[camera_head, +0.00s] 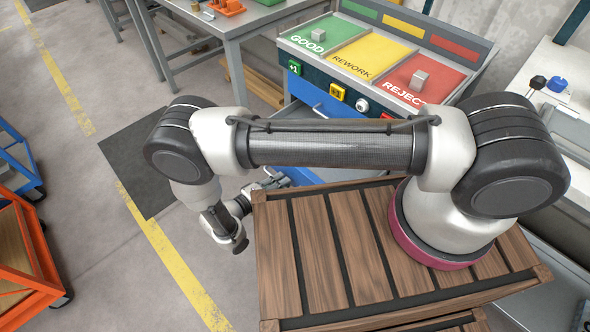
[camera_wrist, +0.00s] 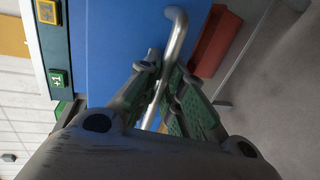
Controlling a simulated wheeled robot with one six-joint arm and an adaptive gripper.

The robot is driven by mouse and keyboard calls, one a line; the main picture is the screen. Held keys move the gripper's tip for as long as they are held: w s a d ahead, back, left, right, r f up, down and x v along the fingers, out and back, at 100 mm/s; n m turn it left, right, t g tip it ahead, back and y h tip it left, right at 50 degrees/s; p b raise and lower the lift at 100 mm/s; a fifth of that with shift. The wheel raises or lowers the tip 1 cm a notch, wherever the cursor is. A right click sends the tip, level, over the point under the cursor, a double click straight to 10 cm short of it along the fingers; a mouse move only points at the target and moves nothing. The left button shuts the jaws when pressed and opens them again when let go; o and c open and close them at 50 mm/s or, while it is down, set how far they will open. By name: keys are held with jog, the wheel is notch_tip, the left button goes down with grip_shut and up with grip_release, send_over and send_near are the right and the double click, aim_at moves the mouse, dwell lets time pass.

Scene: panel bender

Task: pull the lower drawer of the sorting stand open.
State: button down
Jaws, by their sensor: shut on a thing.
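The sorting stand (camera_head: 345,62) is at the upper middle of the head view, with green, yellow and red zones on top. In the wrist view a blue front (camera_wrist: 120,40) carries a bent metal bar handle (camera_wrist: 177,35). My gripper (camera_wrist: 160,75) is shut on this handle, one finger on each side of the bar. My gripper also shows in the head view (camera_head: 272,182), low before the stand. I cannot tell surely which drawer the handle belongs to.
My wooden-slatted base deck lies close to the stand. An orange cart (camera_head: 28,262) and a blue cart (camera_head: 18,160) stand at the left. A grey workbench (camera_head: 235,22) is at the back. The floor left of the gripper, with a dark mat (camera_head: 135,165), is clear.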

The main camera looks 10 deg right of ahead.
jog(key=shift+f+v, duration=0.2)
jog(key=shift+v, duration=0.7)
jog(key=shift+f+v, duration=0.15)
jog(key=shift+v, duration=0.75)
jog(key=shift+f+v, duration=0.2)
jog(key=shift+v, duration=0.7)
jog(key=shift+a, duration=0.1)
jog(key=c, duration=1.5)
grip_release()
jog(key=v, duration=1.2)
jog(key=shift+a, duration=0.1)
